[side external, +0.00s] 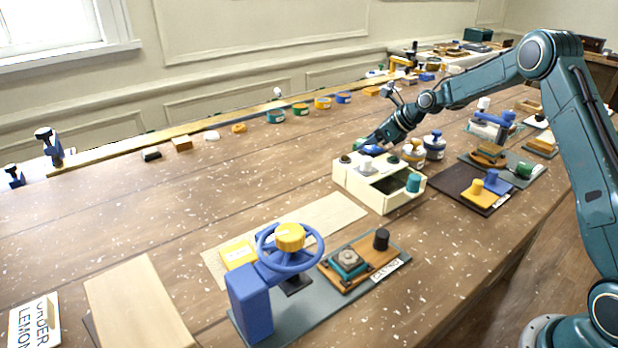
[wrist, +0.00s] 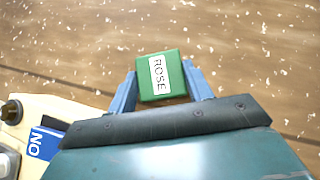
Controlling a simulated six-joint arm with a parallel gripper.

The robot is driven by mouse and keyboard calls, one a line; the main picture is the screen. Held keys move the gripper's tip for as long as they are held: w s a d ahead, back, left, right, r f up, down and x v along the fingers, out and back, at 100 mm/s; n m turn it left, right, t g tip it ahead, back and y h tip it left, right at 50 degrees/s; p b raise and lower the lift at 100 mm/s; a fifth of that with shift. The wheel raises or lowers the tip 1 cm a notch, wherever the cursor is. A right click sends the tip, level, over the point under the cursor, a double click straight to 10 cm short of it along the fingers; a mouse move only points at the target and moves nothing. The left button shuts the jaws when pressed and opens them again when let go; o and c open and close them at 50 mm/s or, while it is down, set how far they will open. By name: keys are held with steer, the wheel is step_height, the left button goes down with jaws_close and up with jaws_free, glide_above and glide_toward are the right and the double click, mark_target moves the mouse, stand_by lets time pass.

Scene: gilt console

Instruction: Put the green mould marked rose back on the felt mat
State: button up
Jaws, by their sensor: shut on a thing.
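The green mould marked ROSE (wrist: 153,85) is between the two blue fingers of my gripper (wrist: 160,88) in the wrist view, its label facing up. My gripper is shut on it. In the side view my gripper (side external: 370,149) is at the back edge of the cream box; the mould cannot be made out there. A dark brown mat (side external: 452,181), which looks like the felt mat, lies right of the box.
The cream box (side external: 360,188) has an open compartment and a teal cylinder (side external: 413,183) at its front. Round jars (side external: 434,146) stand behind it. A blue handwheel press (side external: 252,303) stands in front. The wooden table left of the box is mostly clear.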

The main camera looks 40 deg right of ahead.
steer(key=shift+f, duration=0.15)
steer(key=o, duration=1.1)
steer(key=shift+r, duration=0.25)
steer(key=v, duration=1.2)
